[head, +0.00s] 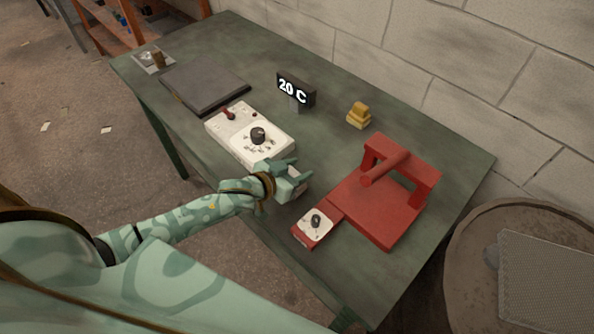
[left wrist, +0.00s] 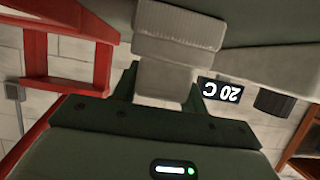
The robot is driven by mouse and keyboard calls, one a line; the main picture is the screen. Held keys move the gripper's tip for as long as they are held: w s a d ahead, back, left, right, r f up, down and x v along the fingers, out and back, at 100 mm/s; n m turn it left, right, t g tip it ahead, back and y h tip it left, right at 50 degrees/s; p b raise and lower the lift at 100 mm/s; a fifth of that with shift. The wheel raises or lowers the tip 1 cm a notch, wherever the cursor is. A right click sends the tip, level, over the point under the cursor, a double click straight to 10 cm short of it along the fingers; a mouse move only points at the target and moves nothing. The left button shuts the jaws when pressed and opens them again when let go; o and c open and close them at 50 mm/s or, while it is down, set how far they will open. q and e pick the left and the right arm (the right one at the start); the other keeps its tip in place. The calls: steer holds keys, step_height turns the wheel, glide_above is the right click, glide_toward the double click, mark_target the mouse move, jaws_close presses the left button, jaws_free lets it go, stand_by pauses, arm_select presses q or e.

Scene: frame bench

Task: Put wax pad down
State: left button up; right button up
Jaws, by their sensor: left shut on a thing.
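My left gripper (head: 294,171) is over the front part of the green bench, between the white control box (head: 236,144) and the red press (head: 382,205). It is shut on a pale grey block, which I take to be the wax pad (left wrist: 175,78). The pad shows between the fingers in the left wrist view. In the head view the fingers mostly hide it, and I cannot tell whether it touches the bench. My right gripper is not in view.
A black display reading 20 C (head: 296,90) and yellow blocks (head: 359,116) stand at the back. A dark grey plate (head: 204,85) and a small tray (head: 143,68) lie at the left. The bench (head: 325,141) is clear between the display and the press. A barrel (head: 468,255) stands right.

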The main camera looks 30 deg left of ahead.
arm_select(q)
steer(key=shift+r, duration=0.1)
steer(key=shift+f, duration=0.2)
steer(key=o, duration=1)
steer(key=shift+r, duration=0.25)
steer(key=p+v, duration=0.2)
steer(key=v, duration=1)
